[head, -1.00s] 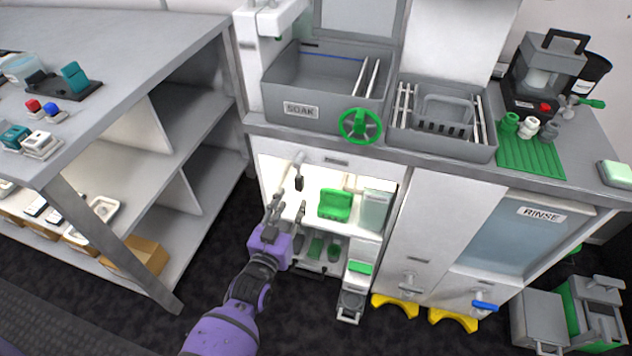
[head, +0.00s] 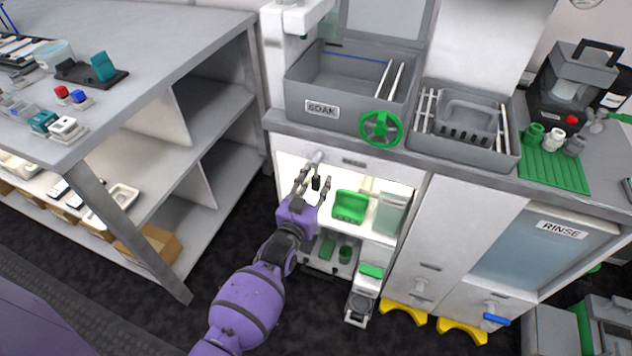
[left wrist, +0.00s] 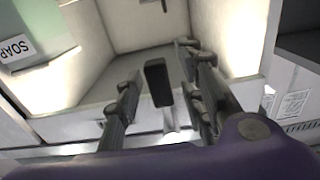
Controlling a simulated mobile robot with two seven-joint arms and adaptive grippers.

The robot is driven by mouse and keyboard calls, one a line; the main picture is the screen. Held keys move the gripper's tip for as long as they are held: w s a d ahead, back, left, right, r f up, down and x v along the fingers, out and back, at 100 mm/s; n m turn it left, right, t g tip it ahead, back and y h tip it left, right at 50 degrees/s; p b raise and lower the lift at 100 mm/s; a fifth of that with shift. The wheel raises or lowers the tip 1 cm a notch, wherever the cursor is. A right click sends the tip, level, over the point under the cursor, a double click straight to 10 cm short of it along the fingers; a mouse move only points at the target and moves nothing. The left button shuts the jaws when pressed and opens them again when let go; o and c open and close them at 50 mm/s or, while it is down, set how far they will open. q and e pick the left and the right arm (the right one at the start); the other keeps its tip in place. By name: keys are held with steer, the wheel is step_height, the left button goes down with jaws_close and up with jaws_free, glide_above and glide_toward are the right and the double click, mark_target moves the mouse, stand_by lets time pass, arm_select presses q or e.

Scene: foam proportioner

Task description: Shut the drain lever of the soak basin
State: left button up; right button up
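The grey soak basin (head: 348,119) with its SOAK label stands on the counter above an open, lit cabinet. Under it, a pale drain pipe stub shows with a black lever handle (head: 316,183) hanging down. My left gripper (head: 313,177) is open in the cabinet opening, its fingers pointing up and in, near the lever. In the left wrist view, the black lever handle (left wrist: 157,82) stands between the two spread fingers (left wrist: 160,100), with gaps on both sides. I cannot tell how deep it sits between them. My right gripper is not in view.
A green handwheel (head: 381,127) is on the basin's front. Inside the cabinet are a green holder (head: 350,206) and a pale container (head: 389,214), right of my gripper. A grey shelf table (head: 150,60) stands left. The dark floor between is clear.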

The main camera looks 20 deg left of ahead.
mark_target(295, 147)
arm_select(q)
jaws_close()
steer(key=shift+a, duration=0.15)
steer(key=shift+a+m, duration=0.1)
steer(key=shift+m, duration=0.3)
steer(key=a+r+m, duration=0.2)
steer(key=m, duration=0.2)
steer(key=a+r+m+p, duration=0.1)
steer(key=a+m, duration=0.1)
steer(key=m, duration=0.3)
steer(key=a+r+m+p, duration=0.1)
steer(key=a+r+m, duration=0.1)
steer(key=m, duration=0.3)
steer(key=shift+w+a+r, duration=0.1)
steer(key=shift+a+r, duration=0.25)
steer(key=shift+r+m+p, duration=0.15)
steer(key=shift+r+m, duration=0.3)
steer(key=shift+m, duration=0.35)
steer(key=shift+r+m+p, duration=0.15)
steer(key=shift+r+m, duration=0.25)
steer(key=shift+m, duration=0.4)
